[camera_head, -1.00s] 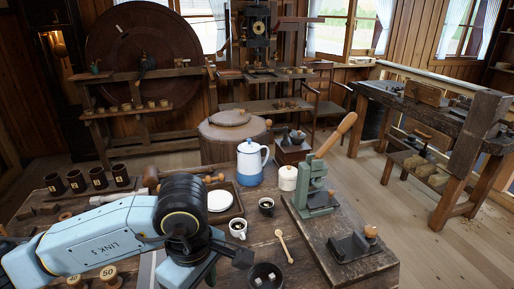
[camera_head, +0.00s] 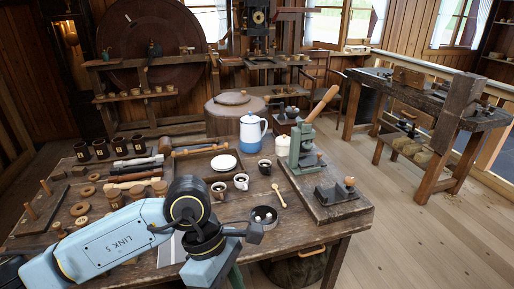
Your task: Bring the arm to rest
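My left arm comes in from the lower left over the workbench (camera_head: 320,232), with its blue link and black wrist joint in front. Its wrist end (camera_head: 205,248) hangs over the front part of the bench, left of a dark bowl (camera_head: 264,216) with white cubes. The fingertips are not clearly shown, so I cannot tell whether the gripper is open or holds anything. My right gripper is not in view.
A blue-and-white pot (camera_head: 252,133), a white lidded jar (camera_head: 282,150) and a green lever press (camera_head: 304,150) stand behind. Three cups, one here (camera_head: 241,181), and a wooden spoon (camera_head: 279,195) lie near the arm. White saucers (camera_head: 224,162) sit in a tray.

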